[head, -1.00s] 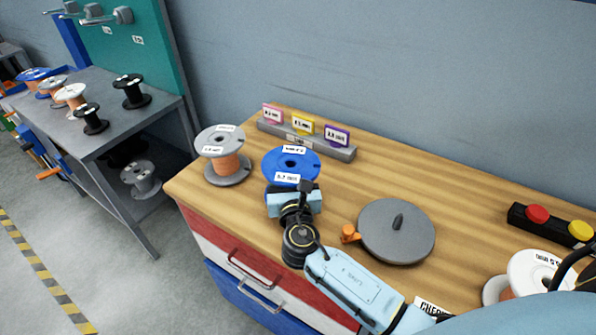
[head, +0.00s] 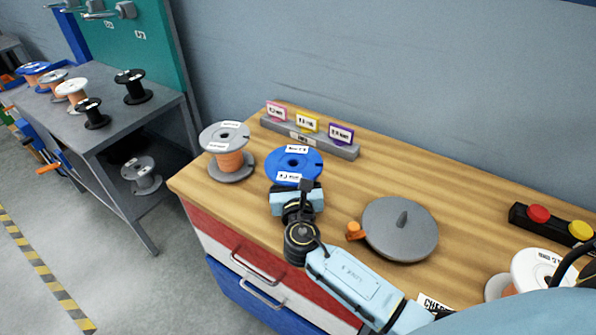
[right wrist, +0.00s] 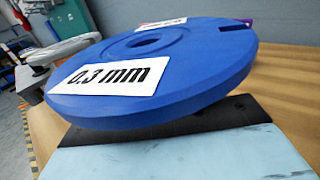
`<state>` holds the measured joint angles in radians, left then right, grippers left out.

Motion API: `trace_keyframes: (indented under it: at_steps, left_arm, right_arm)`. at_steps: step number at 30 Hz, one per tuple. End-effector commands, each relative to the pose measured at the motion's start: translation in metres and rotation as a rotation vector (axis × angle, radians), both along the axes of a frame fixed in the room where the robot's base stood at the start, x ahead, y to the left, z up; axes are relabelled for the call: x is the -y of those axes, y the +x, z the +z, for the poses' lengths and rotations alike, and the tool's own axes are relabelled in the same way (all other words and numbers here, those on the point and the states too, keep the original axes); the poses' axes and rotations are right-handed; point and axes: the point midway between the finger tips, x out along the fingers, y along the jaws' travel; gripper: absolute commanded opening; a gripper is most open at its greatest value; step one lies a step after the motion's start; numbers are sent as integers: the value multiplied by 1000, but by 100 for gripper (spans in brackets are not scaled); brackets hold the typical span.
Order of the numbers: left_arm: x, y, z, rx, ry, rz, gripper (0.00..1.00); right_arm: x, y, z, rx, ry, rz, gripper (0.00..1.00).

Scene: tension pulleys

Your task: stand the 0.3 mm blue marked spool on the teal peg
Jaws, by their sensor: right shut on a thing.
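The blue spool (head: 309,172) is at the back left of the wooden bench top. Its top flange carries white labels, and in the right wrist view the flange (right wrist: 200,78) reads "0.3 mm". My right gripper (head: 297,193) is shut on this spool from the front, below the top flange, which hides the fingertips and the core. I cannot tell whether the spool touches the bench. A teal board (head: 153,48) with grey peg-like fittings (head: 126,10) stands at the upper left; no teal-coloured peg can be made out. My left gripper is not in view.
A grey-flanged copper spool (head: 229,160) stands close left of the blue one. A label rack (head: 310,139) is behind. A grey disc (head: 400,229) and a button box (head: 553,225) are to the right. A grey table (head: 125,112) with several spools stands left, across a floor gap.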

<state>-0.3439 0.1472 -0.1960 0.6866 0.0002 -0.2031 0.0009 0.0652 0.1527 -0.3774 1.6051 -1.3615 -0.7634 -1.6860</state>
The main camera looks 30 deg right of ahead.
Motion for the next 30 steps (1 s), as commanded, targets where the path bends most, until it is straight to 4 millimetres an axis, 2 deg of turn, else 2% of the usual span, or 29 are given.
trace_keyframes:
  at_steps: [1, 21, 30]
  left_arm:
    - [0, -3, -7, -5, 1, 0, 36]
    - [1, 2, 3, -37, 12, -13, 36]
    - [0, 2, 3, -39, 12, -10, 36]
  right_arm:
    - [4, 0, -6, 2, -6, -10, 12]
    - [-1, -1, 13, 23, 32, 2, 12]
    - [-4, -1, 16, 26, 37, 9, 12]
